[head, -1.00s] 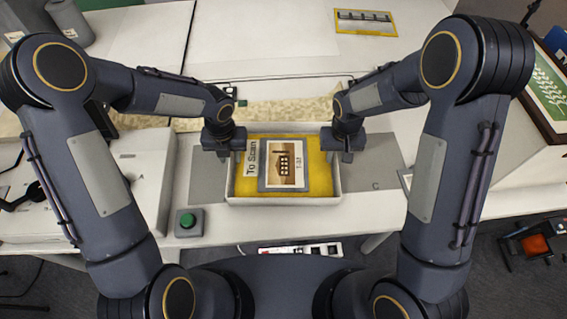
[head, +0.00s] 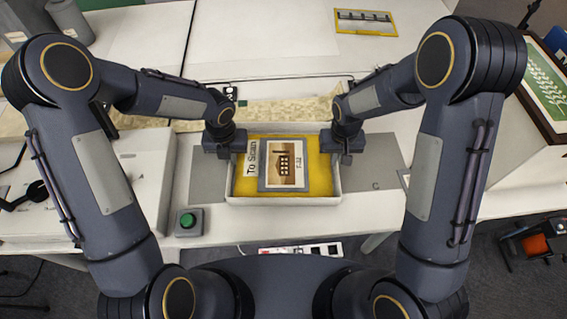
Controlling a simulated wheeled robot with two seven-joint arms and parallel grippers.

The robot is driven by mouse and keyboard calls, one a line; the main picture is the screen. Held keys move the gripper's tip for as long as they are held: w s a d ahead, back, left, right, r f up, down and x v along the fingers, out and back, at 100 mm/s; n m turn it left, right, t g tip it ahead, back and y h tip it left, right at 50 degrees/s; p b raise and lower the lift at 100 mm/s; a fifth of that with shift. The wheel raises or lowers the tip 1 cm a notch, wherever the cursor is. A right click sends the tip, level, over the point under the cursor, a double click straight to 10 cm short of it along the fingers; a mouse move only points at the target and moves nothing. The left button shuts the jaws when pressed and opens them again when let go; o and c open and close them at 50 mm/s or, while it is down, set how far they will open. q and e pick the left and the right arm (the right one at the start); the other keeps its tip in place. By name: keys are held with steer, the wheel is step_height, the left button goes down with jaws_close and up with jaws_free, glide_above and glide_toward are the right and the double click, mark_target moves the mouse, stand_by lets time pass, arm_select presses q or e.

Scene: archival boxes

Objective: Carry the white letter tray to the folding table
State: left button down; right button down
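The white letter tray (head: 285,201) sits on the white table in front of me. It has a yellow inside and holds a "To Scan" label (head: 251,158) and a card with a brown building picture (head: 284,165). My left gripper (head: 232,153) is at the tray's left wall, toward its back corner. My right gripper (head: 340,156) is at the right wall, opposite it. Both point down and hide parts of the walls. The fingers are small and partly covered, so I cannot tell whether they are closed on the walls.
A green button (head: 187,221) on a grey box is at front left. A white case (head: 140,190) stands on the left. A framed green picture (head: 548,88) leans at the right. A yellow-bordered photo (head: 365,21) lies on the far white surface, which has bare room around it.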

arm_select(q)
steer(key=shift+r, duration=0.1)
arm_select(e)
steer(key=shift+r, duration=0.1)
